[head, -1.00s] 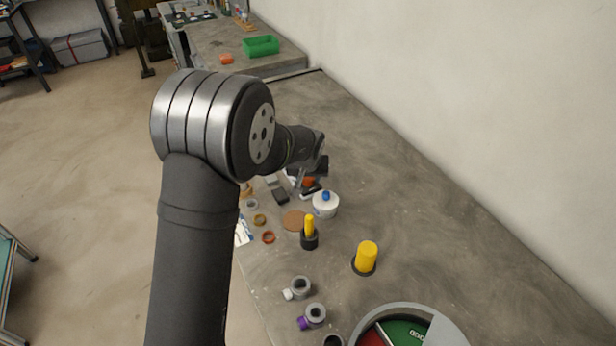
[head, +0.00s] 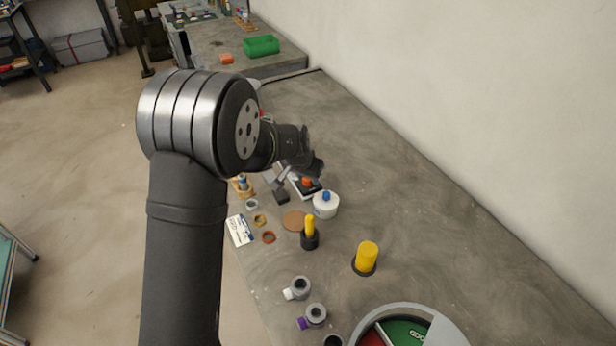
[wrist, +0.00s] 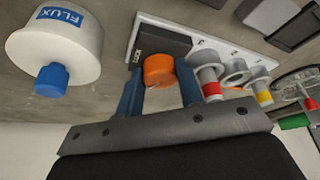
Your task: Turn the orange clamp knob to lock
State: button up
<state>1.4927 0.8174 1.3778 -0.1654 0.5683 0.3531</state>
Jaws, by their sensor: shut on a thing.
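The orange clamp knob (wrist: 158,71) sits at the end of a dark block marked LOCK on a white jig plate (wrist: 207,45) in the wrist view. My gripper (wrist: 160,90) has its two blue fingers on either side of the knob and is shut on it. In the head view the knob (head: 307,182) shows as a small orange spot just below my gripper (head: 309,172). Most of the jig is hidden there behind my arm. The exact angle of the knob is hard to tell.
A white FLUX pot (wrist: 60,45) with a blue cap stands close left of the knob in the wrist view. Grey rings with red and yellow bands (wrist: 208,80) stand close on its right. A yellow-handled tool (head: 309,230) and a yellow cylinder (head: 367,256) stand nearer on the bench.

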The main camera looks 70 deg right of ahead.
jog(key=m+g, duration=0.1)
jog(key=m, duration=0.2)
jog(key=m+g+y, duration=0.1)
jog(key=m, duration=0.2)
jog(key=shift+w+d, duration=0.1)
jog(key=shift+w, duration=0.1)
jog(key=m+y, duration=0.1)
jog(key=m, duration=0.2)
jog(key=m+g+y, duration=0.1)
jog(key=m, duration=0.3)
jog(key=shift+w+d, duration=0.1)
jog(key=shift+y, duration=0.3)
jog(key=o, duration=1)
jog(key=v, duration=1.7)
jog(key=shift+w, duration=0.5)
jog(key=shift+g, duration=0.3)
jog(key=x, duration=1.7)
jog(key=shift+s+f, duration=0.1)
jog(key=shift+f, duration=0.1)
